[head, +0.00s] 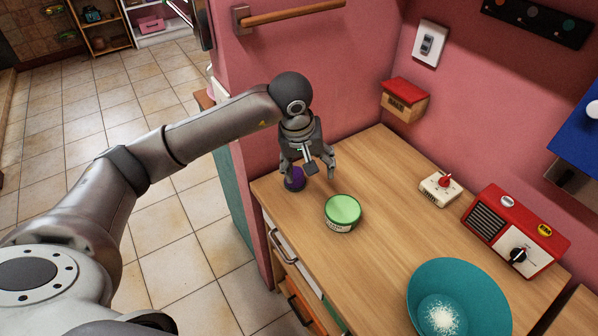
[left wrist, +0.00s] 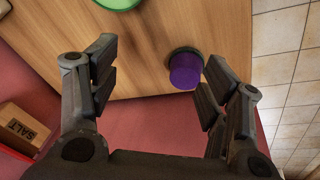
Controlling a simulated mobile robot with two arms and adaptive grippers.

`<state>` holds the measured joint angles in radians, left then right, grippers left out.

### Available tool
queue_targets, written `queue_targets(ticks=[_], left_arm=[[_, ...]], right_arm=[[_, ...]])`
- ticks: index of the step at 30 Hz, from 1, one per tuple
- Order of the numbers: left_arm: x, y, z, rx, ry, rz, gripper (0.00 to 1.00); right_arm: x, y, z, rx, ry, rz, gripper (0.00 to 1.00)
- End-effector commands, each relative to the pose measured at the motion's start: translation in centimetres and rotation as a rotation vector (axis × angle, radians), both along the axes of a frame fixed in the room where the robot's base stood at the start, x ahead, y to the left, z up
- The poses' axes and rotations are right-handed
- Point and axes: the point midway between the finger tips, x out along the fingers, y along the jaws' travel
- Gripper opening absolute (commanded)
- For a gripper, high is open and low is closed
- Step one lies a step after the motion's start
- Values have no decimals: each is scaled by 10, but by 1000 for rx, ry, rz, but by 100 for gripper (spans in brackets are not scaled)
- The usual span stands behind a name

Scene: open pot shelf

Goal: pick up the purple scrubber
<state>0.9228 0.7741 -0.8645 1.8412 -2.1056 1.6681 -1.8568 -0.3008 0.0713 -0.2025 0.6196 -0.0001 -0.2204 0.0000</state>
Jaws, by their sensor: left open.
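The purple scrubber (head: 295,180) stands near the left back corner of the wooden counter, partly hidden behind my left gripper in the head view. In the left wrist view the purple scrubber (left wrist: 186,71) shows a purple top and a dark, wider base. My left gripper (head: 309,176) points down over the counter and is open. In the left wrist view the fingers of my left gripper (left wrist: 155,85) are wide apart with nothing held. The scrubber lies beyond the fingertips, closer to the right finger. My right gripper is not in view.
A green-lidded tin (head: 342,212) stands close in front of the gripper. A teal bowl (head: 465,285) with white powder, a red radio (head: 515,230) and a small timer (head: 440,188) stand farther right. A salt box (head: 404,100) hangs on the pink wall. The counter middle is clear.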

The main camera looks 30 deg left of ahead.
Motion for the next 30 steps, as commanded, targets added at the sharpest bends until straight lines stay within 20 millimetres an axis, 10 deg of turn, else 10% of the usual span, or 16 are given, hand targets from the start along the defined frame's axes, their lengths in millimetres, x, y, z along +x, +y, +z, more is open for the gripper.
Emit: queue_targets(ticks=[6, 30], left_arm=[[6, 48, 7, 182, 6, 2, 71], [35, 57, -85, 182, 5, 1, 71]], right_arm=[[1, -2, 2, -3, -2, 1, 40], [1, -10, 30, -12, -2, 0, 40]])
